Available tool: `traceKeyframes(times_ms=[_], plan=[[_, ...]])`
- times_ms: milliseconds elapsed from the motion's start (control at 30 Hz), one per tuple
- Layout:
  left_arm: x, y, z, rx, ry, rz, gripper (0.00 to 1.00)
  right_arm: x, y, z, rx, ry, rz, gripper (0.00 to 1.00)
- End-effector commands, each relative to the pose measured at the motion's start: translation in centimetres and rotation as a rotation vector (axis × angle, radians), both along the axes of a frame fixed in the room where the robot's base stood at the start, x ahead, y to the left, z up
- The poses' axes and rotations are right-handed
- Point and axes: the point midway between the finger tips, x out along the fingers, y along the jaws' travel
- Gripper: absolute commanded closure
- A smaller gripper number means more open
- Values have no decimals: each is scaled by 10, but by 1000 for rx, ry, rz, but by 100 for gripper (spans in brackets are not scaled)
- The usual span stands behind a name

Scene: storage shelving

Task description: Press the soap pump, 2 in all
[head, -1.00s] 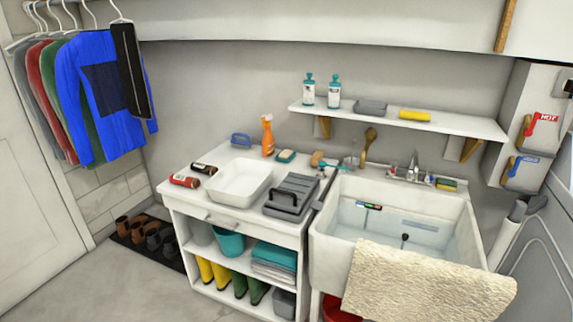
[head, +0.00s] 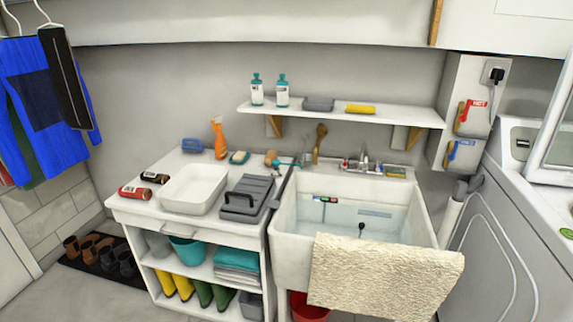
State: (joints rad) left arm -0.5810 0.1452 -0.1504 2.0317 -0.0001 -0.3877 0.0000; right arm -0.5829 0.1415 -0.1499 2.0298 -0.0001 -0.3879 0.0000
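Two white bottles with teal pump tops stand upright side by side on the wall shelf, near its left end: a left pump bottle (head: 257,90) and a right pump bottle (head: 282,91). Both carry a label too small to read. An orange spray bottle (head: 219,138) stands on the counter below. Neither of my grippers shows in the head view.
The wall shelf (head: 400,116) also holds a grey box (head: 318,104) and a yellow item (head: 361,109). Below are a water-filled sink (head: 290,250) with a cream towel (head: 385,275) over its front, and a counter with a white basin (head: 194,189) and grey case (head: 247,198). A grey machine (head: 510,220) stands right.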

Motion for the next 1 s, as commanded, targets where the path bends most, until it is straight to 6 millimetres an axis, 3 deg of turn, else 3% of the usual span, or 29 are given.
traceKeyframes(times_ms=[33,167,1000], plan=[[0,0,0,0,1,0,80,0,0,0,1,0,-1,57],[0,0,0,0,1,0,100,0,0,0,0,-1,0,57],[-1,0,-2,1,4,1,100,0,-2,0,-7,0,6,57]])
